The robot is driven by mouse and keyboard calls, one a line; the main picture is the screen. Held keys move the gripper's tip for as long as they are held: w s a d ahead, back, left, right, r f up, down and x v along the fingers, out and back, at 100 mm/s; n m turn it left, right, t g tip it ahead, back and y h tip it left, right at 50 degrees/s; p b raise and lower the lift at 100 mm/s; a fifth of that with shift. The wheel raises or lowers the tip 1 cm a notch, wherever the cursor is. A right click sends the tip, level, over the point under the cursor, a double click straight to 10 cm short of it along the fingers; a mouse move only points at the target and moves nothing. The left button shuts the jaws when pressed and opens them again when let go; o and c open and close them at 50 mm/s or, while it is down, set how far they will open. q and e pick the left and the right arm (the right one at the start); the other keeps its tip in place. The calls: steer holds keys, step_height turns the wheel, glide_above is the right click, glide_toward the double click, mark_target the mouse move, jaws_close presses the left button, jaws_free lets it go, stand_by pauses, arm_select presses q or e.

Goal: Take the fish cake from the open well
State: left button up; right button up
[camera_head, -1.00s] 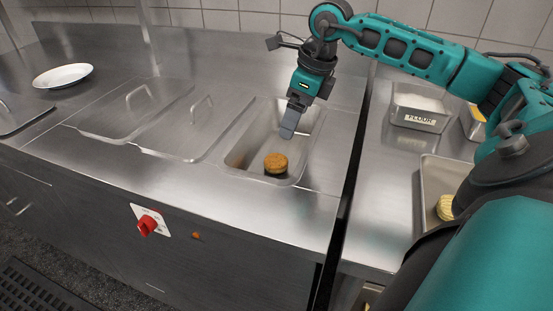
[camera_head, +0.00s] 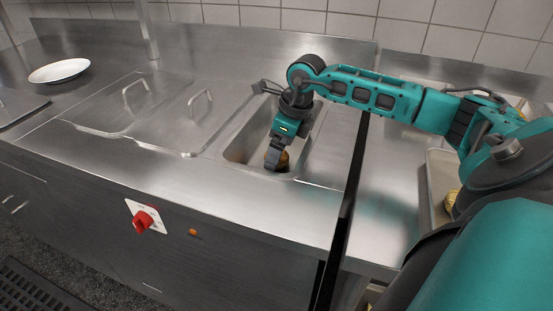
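The fish cake (camera_head: 283,161) is a round golden-brown patty on the floor of the open well (camera_head: 236,153), near its front end. My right gripper (camera_head: 273,163) has come down into the well at the fish cake and covers its left part. The fingers overlap in this view, so I cannot tell whether they are open or shut, or whether they touch the fish cake. My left gripper is not in view.
Steel lids with handles (camera_head: 137,92) (camera_head: 200,104) cover the wells to the left. A white plate (camera_head: 59,71) lies at the far left. A tray (camera_head: 436,170) with yellowish food stands on the right counter, across a dark gap. A red knob (camera_head: 144,221) is on the front panel.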

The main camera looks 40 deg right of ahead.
steer(key=shift+x, duration=0.85)
steer(key=c, duration=1.1)
steer(key=shift+c, duration=0.2)
steer(key=shift+r, duration=0.2)
